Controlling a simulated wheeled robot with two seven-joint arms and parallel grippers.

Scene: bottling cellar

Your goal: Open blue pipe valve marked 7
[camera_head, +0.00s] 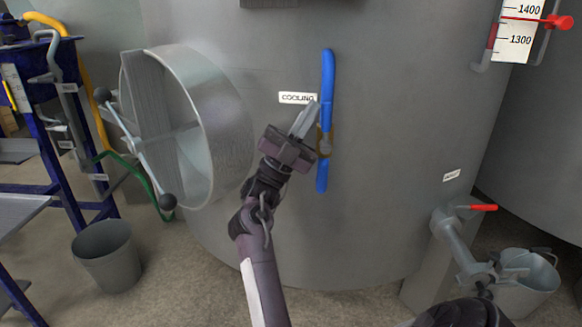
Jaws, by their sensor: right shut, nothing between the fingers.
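A long blue valve handle (327,80) stands upright, nearly vertical, on the grey tank wall. A brass-coloured valve body (325,142) sits behind its lower half. A white label reading COOLING (297,98) is just left of the handle. I can make out no mark 7. I cannot tell whether the fingers touch the handle. Part of the valve body is hidden by the gripper.
A round open hatch door (215,125) juts from the tank at left. At right are a red-handled tap (483,207), a metal bucket (540,272) and a level gauge (515,42).

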